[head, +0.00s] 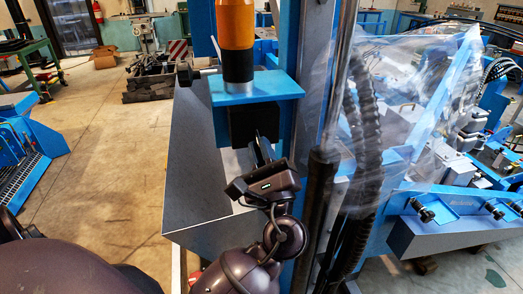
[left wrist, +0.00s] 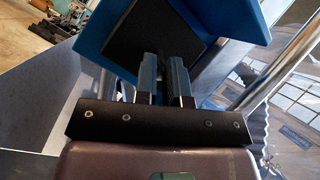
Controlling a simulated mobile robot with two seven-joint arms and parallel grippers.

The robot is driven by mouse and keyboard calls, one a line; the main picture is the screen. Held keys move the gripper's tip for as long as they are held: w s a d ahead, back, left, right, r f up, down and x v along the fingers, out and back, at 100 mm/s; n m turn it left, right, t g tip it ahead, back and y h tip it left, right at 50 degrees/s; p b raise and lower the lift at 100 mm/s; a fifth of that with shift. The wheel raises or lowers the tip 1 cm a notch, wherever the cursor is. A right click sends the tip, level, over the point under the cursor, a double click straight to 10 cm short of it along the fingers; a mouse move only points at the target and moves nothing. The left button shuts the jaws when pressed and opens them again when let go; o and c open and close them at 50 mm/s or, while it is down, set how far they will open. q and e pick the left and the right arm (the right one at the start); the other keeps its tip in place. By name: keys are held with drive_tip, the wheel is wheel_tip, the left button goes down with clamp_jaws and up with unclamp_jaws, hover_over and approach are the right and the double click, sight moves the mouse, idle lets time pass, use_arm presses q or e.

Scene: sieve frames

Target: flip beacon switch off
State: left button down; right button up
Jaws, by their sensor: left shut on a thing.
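The orange beacon (head: 237,25) stands upright with its black and grey base on a blue bracket (head: 257,87). A black switch box (head: 250,124) sits right under the bracket; its dark face also shows in the left wrist view (left wrist: 150,42). My left gripper (head: 260,145) reaches up to the box from below. In the left wrist view its two fingers (left wrist: 164,75) are close together on a small dark part at the box, which I take for the beacon switch. The fingers mostly hide this part, so I cannot tell its position. My right gripper is not in view.
A grey metal panel (head: 193,150) stands just left of the gripper. A blue post, a dark pole and a black corrugated hose (head: 365,130) stand close on the right, with clear plastic sheeting (head: 400,95) beyond. The floor at left (head: 110,150) is open.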

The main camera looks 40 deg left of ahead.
use_arm(q)
drive_tip(key=c, duration=1.2)
unclamp_jaws()
drive_tip(key=b+v, duration=0.2)
drive_tip(key=v, duration=0.8)
drive_tip(key=shift+s+d+f, duration=0.15)
drive_tip(key=shift+s+d, duration=0.05)
drive_tip(key=shift+d, duration=0.05)
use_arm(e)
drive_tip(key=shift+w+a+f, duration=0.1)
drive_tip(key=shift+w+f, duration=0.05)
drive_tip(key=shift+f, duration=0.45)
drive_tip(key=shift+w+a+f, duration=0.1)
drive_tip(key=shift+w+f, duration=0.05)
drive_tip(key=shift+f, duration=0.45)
